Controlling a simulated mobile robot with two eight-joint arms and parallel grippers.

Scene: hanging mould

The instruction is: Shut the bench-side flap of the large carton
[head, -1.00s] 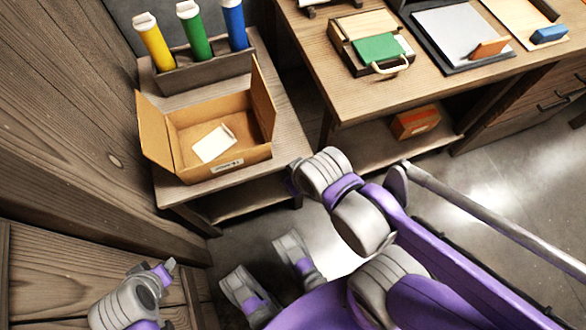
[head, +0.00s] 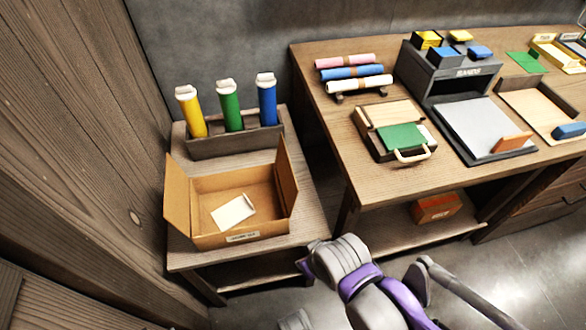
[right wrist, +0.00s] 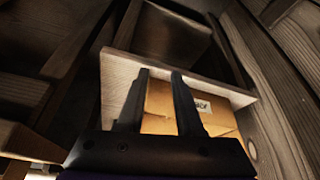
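The large carton (head: 215,241) stands open on a small wooden side table, with a white sheet (head: 233,213) inside. Its bench-side flap (head: 288,190) on the right stands up, and the opposite flap (head: 177,200) on the left also sticks up, leaning outward. In the right wrist view my right gripper (right wrist: 158,82) has its two dark fingers apart, with the brown carton (right wrist: 222,122) and its label behind them and nothing gripped. In the head view my right arm reaches to just right of the carton's front corner; its fingertips are hidden there. My left gripper is out of view.
A holder (head: 236,143) with yellow, green and blue tubes stands behind the carton. The workbench (head: 333,130) is to the right, across a gap, with an orange box (head: 436,208) on its lower shelf. A plank wall (head: 100,150) rises close on the left.

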